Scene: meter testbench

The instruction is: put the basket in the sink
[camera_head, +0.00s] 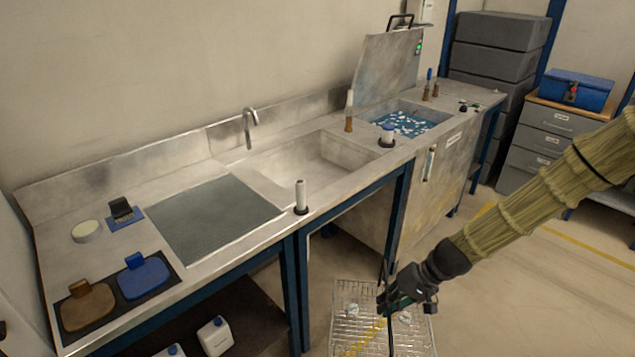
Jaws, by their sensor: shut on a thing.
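The basket (352,300) is a wire-mesh metal basket in the lower middle of the head view, in front of the bench and lower in the picture than the sink. Its lower edge is near the bottom of the picture. My gripper (392,302) is at the basket's upper middle, shut on what seems to be its upright dark handle. The fingers partly hide the grip. A few small pale items seem to lie in the basket. The sink (318,160) is an empty rectangular metal basin in the middle of the bench, with a tap (249,127) behind it.
A second basin (405,122) with blue liquid and pale bits has a raised lid (388,62). Blue bench legs (399,215) are behind the basket.

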